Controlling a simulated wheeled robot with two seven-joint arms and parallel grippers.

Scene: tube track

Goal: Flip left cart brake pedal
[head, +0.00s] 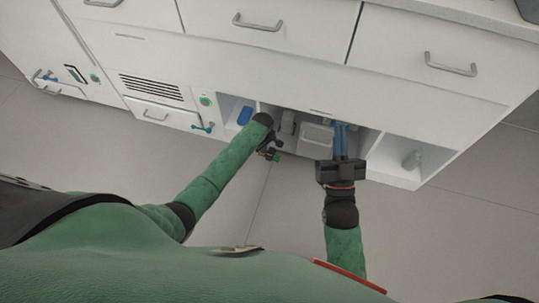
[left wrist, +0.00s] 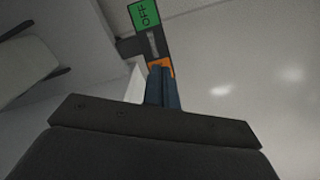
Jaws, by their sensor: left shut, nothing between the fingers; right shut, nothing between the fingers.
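In the left wrist view, a green OFF label (left wrist: 144,14) sits on a dark bracket. Below it is a small orange part (left wrist: 158,68), likely the brake pedal. My left gripper (left wrist: 161,72) is shut and empty, its blue fingertips at the orange part; I cannot tell whether they touch. In the head view, my left arm reaches down to small dark, orange and green parts (head: 270,154) at the front of the cabinet's lower opening; the forearm's end hides most of that gripper. My right gripper (head: 341,130) is shut and empty, its blue fingers pointing into the lower opening.
A white cabinet (head: 280,75) with handled drawers stands ahead. A vented unit (head: 152,88) is at left. The grey floor (head: 440,235) is clear.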

